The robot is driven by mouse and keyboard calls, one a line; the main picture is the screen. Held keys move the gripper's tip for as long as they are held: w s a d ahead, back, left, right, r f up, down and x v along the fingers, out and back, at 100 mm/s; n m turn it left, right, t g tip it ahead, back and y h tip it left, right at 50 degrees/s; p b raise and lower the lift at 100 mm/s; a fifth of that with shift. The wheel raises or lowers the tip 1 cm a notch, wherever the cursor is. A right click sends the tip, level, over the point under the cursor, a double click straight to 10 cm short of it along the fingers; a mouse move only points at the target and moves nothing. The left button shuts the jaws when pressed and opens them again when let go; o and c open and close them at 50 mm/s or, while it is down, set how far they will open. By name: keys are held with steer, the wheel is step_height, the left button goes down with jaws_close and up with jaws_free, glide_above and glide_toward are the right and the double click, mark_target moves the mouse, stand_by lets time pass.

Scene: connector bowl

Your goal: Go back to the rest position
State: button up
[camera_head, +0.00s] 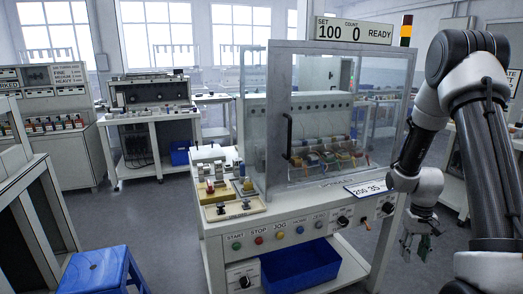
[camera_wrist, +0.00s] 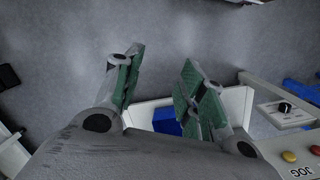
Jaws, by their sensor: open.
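My gripper (camera_head: 417,246) hangs at the right of the head view, in front of the right end of the machine bench (camera_head: 300,228). Its two fingers with green pads stand apart in the wrist view (camera_wrist: 155,92), and nothing is between them. It is open and empty, over the grey floor. My arm is bent, with its elbow high at the upper right and the forearm coming down to the gripper.
The bench carries a clear-walled enclosure (camera_head: 262,130), a tray (camera_head: 233,211) and front buttons. A blue bin (camera_head: 300,268) sits low in it; a blue stool (camera_head: 95,270) stands at the lower left. Another bench (camera_head: 150,120) is behind. Floor (camera_head: 150,215) between them is clear.

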steer(key=s+a+r+t, duration=0.2)
steer(key=s+a+r, duration=0.2)
steer(key=s+r, duration=0.3)
steer(key=s+a+r+n+t, duration=0.1)
steer(key=s+a+r, duration=0.3)
steer(key=r, duration=1)
steer(key=s+a+r+t, duration=0.3)
steer(key=s+a+r, duration=0.1)
steer(key=s+r, duration=0.5)
step_height(320, 180, up, 3)
steer(key=shift+s+f+n, duration=0.2)
steer(key=shift+s+n, duration=0.1)
steer(key=shift+s, duration=0.1)
steer(key=shift+o, duration=0.4)
